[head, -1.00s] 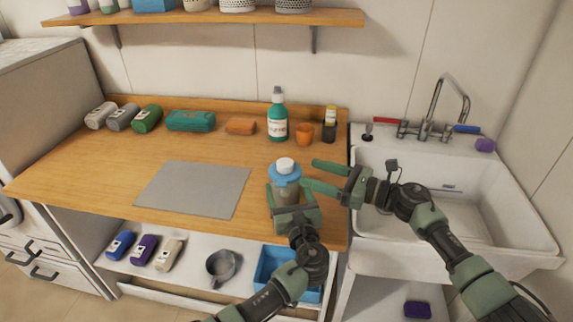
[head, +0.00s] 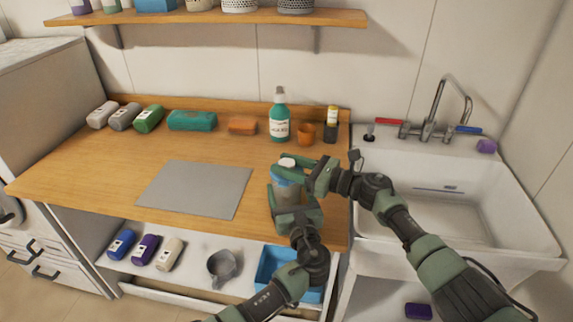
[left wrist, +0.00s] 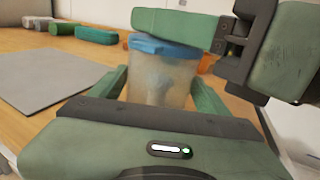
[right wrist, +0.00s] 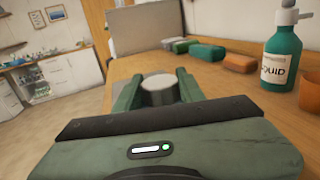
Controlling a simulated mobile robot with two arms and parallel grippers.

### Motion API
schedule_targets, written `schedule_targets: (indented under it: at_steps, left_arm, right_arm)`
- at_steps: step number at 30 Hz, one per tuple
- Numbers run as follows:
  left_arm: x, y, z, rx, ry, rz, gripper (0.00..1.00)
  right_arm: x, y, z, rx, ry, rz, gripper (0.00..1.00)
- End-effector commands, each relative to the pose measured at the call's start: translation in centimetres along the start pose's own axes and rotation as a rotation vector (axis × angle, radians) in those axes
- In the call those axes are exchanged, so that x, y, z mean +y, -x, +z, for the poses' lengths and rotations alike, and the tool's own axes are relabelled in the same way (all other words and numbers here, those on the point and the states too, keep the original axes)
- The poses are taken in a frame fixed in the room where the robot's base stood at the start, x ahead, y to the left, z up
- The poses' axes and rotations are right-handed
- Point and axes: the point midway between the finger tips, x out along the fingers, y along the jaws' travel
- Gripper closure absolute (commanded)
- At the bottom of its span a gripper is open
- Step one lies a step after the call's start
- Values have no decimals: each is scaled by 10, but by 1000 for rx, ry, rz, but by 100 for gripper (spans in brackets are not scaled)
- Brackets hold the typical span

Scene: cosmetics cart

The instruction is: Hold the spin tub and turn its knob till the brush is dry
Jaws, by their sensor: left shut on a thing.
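The spin tub (head: 287,178) stands at the front right of the wooden counter. It has a cloudy clear body, a blue lid and a white knob (head: 287,161) on top. My left gripper (head: 287,200) is shut on the tub's body from the front. The left wrist view shows the tub (left wrist: 160,80) between its fingers, with a blurred shape inside. My right gripper (head: 297,166) is over the lid. In the right wrist view its open fingers flank the white knob (right wrist: 158,82), with a slight gap seen. The brush's state cannot be made out.
A green liquid bottle (head: 280,118), an orange cup (head: 305,134) and a dark container (head: 330,132) stand behind the tub. A grey mat (head: 195,189) lies to the left. The white sink (head: 460,205) is on the right. A blue bin (head: 268,262) sits on the shelf below.

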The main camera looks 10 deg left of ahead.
Motion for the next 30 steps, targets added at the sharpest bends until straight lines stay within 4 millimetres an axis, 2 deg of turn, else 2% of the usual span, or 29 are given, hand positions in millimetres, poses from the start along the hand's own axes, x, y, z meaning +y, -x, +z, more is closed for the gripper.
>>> schedule_targets:
  at_steps: [1,3,15,30]
  left_arm:
    - [0,0,0,0,0,1,80]
    - [0,0,0,0,0,1,80]
    - [0,1,0,-1,-1,1,80]
    - [-1,1,0,0,1,0,80]
  right_arm:
    - [0,0,0,0,0,-1,86]
    - [0,0,0,0,0,-1,100]
    - [-6,-1,-3,11,0,72,100]
    - [-2,2,-2,3,-2,128,100]
